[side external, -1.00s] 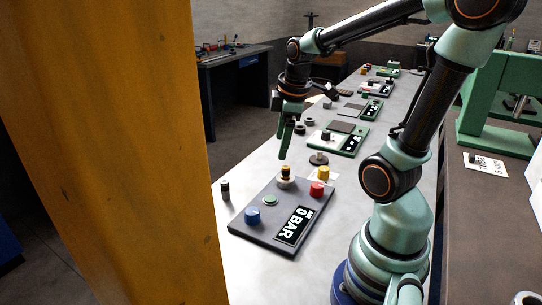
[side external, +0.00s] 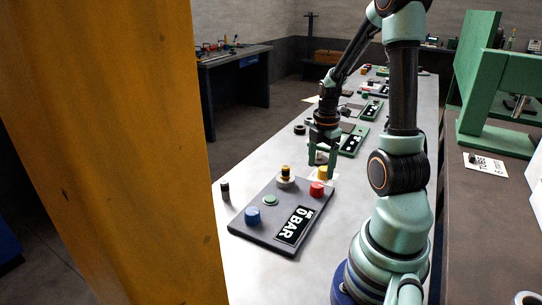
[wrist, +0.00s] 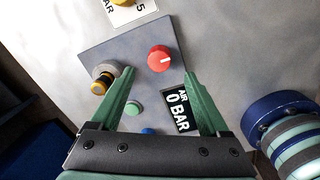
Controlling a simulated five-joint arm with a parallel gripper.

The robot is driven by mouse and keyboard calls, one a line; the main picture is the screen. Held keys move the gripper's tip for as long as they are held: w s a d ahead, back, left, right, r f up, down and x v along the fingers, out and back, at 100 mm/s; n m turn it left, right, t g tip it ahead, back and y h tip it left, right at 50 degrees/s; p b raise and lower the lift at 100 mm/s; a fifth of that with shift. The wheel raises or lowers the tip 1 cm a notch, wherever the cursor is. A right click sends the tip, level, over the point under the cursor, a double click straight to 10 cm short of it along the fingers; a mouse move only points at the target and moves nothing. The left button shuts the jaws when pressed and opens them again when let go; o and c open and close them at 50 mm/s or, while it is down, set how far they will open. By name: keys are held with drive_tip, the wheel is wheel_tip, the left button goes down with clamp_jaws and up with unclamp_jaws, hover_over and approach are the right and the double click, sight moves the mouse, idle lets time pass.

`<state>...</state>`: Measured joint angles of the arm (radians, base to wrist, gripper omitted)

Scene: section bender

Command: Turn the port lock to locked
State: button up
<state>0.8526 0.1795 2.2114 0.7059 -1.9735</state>
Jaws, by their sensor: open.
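The dark panel (side external: 270,228) lies flat on the bench with a blue knob (side external: 252,216), a green button (side external: 270,200), a black-and-yellow knob on a silver collar (side external: 286,179) and a red knob (side external: 317,189). No label in view reads port lock, so I cannot tell which one it is. In the wrist view the red knob (wrist: 160,58) shows a short white pointer line at its right. My gripper (side external: 322,172) points down, open and empty, over the panel's far right corner. In the wrist view my gripper (wrist: 159,74) has its fingertips spread, with the red knob just past the gap.
A display (side external: 294,225) on the panel reads 0 BAR. A small black peg (side external: 225,191) stands left. More panels line the bench behind. A yellow post (side external: 110,150) fills the left foreground.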

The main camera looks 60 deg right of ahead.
sight(318, 185)
drive_tip(key=shift+w+f, duration=0.15)
drive_tip(key=shift+f, duration=3.05)
clamp_jaws()
